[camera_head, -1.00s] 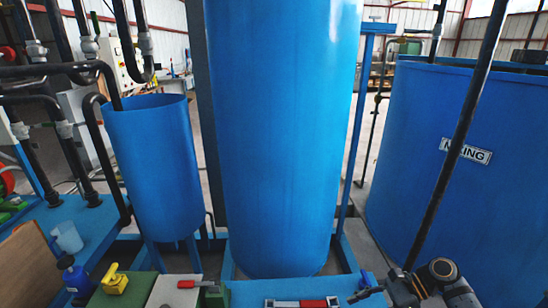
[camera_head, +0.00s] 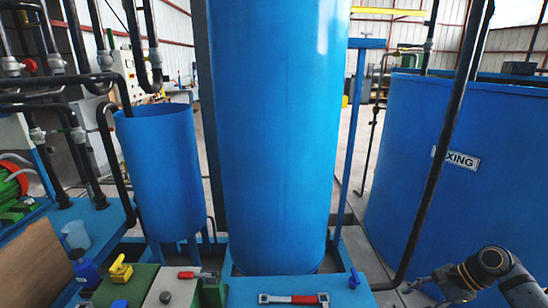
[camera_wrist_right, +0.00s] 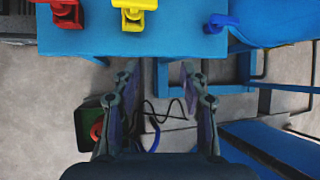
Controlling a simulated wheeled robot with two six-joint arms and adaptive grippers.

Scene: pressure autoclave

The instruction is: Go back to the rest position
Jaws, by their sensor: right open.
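My right gripper (camera_head: 425,290) is at the lower right in the head view, its arm coming in from the right edge. In the right wrist view its two fingers (camera_wrist_right: 160,75) stand apart with nothing between them. The blue valve handle (camera_head: 355,278) is to the left of the gripper in the head view, apart from it. In the wrist view a blue handle (camera_wrist_right: 222,22), a yellow handle (camera_wrist_right: 135,12) and a red handle (camera_wrist_right: 66,12) lie along the top, beyond the fingertips. My left gripper is not in view.
A tall blue tank (camera_head: 270,140) stands in the middle, a smaller one (camera_head: 160,170) to its left. A large blue tank (camera_head: 440,200) stands behind my right arm, with a black pipe (camera_head: 440,150) before it. A red-handled bar (camera_head: 305,299) lies at the bottom.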

